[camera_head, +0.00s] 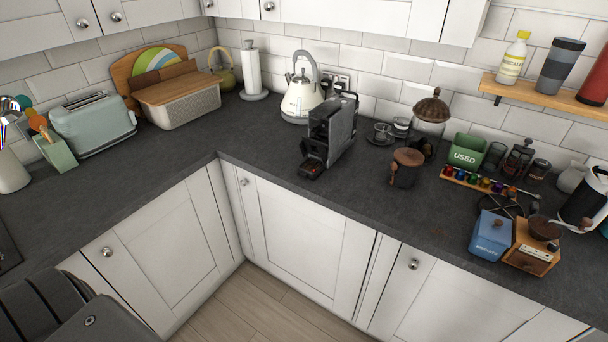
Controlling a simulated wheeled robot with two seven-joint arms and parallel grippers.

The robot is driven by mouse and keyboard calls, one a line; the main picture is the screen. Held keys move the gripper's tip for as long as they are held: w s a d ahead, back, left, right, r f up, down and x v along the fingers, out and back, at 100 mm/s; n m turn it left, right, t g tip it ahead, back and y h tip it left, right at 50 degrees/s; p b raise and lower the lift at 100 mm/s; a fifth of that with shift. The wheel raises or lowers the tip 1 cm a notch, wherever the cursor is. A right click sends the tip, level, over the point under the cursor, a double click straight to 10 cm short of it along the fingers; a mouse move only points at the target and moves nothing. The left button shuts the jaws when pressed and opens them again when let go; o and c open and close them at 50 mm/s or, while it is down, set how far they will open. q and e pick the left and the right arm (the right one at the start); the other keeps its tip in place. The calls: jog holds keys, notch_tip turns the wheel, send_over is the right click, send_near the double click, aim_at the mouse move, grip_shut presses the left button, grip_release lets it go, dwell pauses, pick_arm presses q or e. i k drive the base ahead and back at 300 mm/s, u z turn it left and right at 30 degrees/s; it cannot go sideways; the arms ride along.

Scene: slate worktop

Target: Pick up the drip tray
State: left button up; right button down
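The drip tray (312,170) appears to be the low dark part at the front foot of the black coffee machine (341,128). It juts toward the worktop's front edge, and a small reddish patch shows on it. It is small and dark here, so its exact outline against the machine is hard to tell. Neither my left nor my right gripper is in view.
A white kettle (301,98) stands behind the machine on its left. A wooden-lidded canister (406,168), glass cups (382,132) and a green "USED" box (467,151) stand to its right. The slate worktop (240,133) is clear left of the machine.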

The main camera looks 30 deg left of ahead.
aim_at(310, 168)
jog(key=k, duration=1.2)
jog(key=z, duration=0.4)
jog(key=i, duration=0.6)
jog(key=z, duration=0.55)
jog(key=i, duration=0.85)
jog(key=u, duration=0.7)
jog(key=i, duration=0.7)
jog(key=u, duration=0.65)
